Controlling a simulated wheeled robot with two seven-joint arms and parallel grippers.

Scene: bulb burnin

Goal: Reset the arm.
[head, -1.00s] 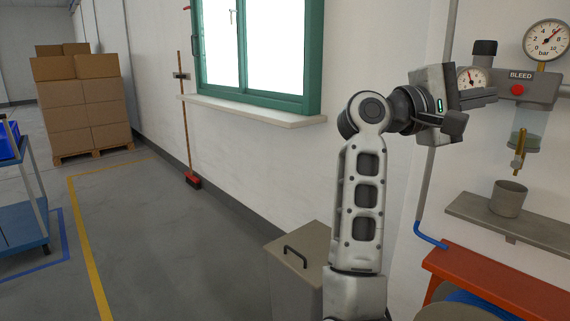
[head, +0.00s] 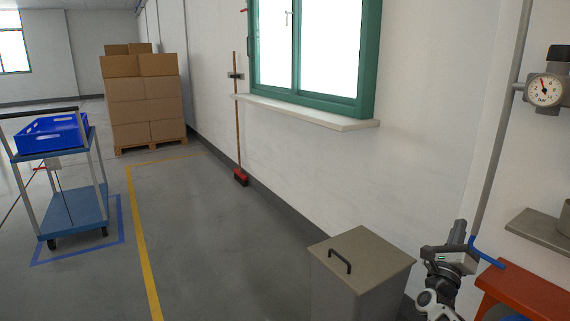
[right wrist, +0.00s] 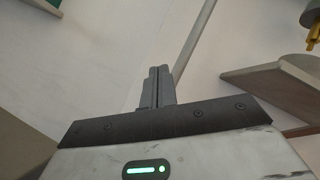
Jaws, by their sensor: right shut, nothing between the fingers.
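My right gripper (head: 459,232) is low at the right of the head view, right of the grey lidded bin and by the red-orange bench. Its fingers point up and are shut with nothing between them. In the right wrist view the two fingers (right wrist: 158,86) stand side by side against a pale wall. My left gripper is not in view.
The lidded bin (head: 362,258) stands close left of my right arm. The red-orange bench (head: 530,293), a wall shelf (head: 540,228), a pipe (head: 507,120) and a gauge (head: 545,90) are at right. A blue cart (head: 75,212) and stacked boxes (head: 147,100) stand left. The floor between is clear.

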